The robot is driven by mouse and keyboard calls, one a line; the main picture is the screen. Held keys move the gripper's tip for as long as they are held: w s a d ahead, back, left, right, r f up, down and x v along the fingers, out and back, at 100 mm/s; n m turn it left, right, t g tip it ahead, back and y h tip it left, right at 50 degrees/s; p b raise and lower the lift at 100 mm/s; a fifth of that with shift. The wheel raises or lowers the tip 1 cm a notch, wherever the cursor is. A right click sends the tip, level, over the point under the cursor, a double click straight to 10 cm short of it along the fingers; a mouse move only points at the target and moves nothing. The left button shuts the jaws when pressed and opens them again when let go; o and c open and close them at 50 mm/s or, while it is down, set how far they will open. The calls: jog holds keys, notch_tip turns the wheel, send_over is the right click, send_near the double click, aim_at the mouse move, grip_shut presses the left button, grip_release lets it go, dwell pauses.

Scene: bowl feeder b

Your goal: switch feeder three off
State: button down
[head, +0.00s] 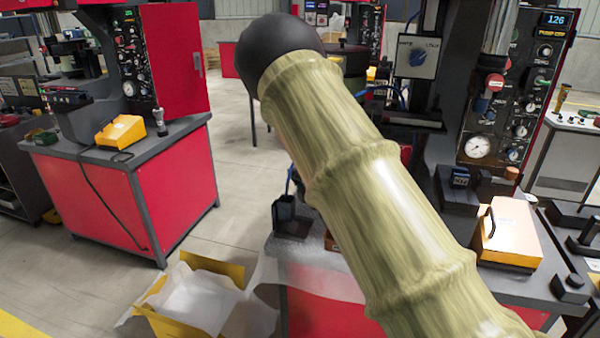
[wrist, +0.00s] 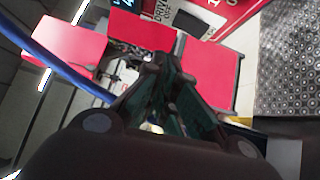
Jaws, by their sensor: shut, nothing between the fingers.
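No feeder in view carries a number that I can read, so I cannot tell which is feeder three. In the head view a machine at the right has a dark control panel (head: 497,120) with a lit display reading 126, a round gauge, knobs and a red button. A second control panel (head: 130,50) is on the red machine at the left. My gripper (wrist: 165,72) shows in the wrist view, its dark fingers together and empty, with red panels (wrist: 145,38) beyond them. The head view does not show my gripper; my bamboo-patterned arm crosses its middle and hides part of the bench.
An orange-sided box (head: 510,230) with a handle sits on the right bench. A yellow box (head: 120,131) sits on the left red cabinet (head: 110,195). A yellow carton (head: 195,295) with white lining is on the floor. A blue cable (wrist: 60,65) crosses the wrist view.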

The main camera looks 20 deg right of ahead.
jog(key=s+d+b, duration=0.1)
jog(key=s, duration=0.7)
jog(key=shift+s+d+r+b, duration=0.15)
jog(key=shift+d+r+b, duration=0.05)
jog(key=shift+d+b, duration=0.1)
